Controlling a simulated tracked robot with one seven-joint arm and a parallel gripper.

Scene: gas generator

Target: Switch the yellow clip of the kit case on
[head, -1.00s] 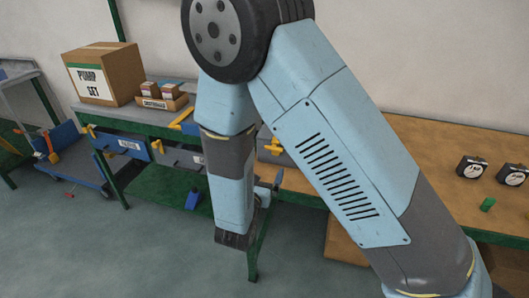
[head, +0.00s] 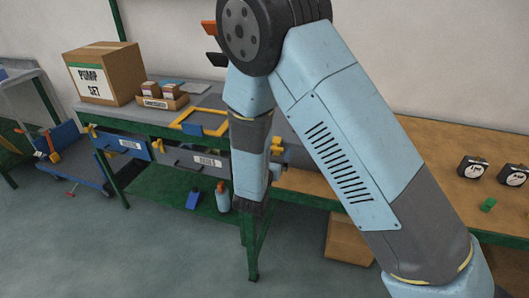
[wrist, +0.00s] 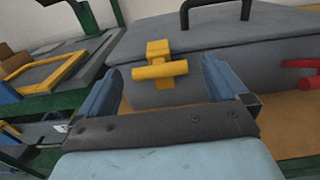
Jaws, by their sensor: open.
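The kit case (wrist: 205,55) is grey with a black handle and fills the upper part of the wrist view. Its yellow clip (wrist: 160,68) is on the front face, a block with a crossbar. A red clip (wrist: 303,73) is farther right. My gripper (wrist: 160,80) is open, its two blue fingers apart on the left and right of the yellow clip. The clip's crossbar shows between them, and nothing is held. I cannot tell the exact depth gap. In the head view my arm hides the gripper and most of the case.
The wooden bench (head: 430,150) runs right, with two black gauges (head: 472,167) and a green part (head: 488,205). A green-framed bench at left holds a cardboard box (head: 105,75), a small parts tray (head: 163,103) and a yellow frame (head: 200,122). A blue bottle (head: 223,196) stands on its lower shelf.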

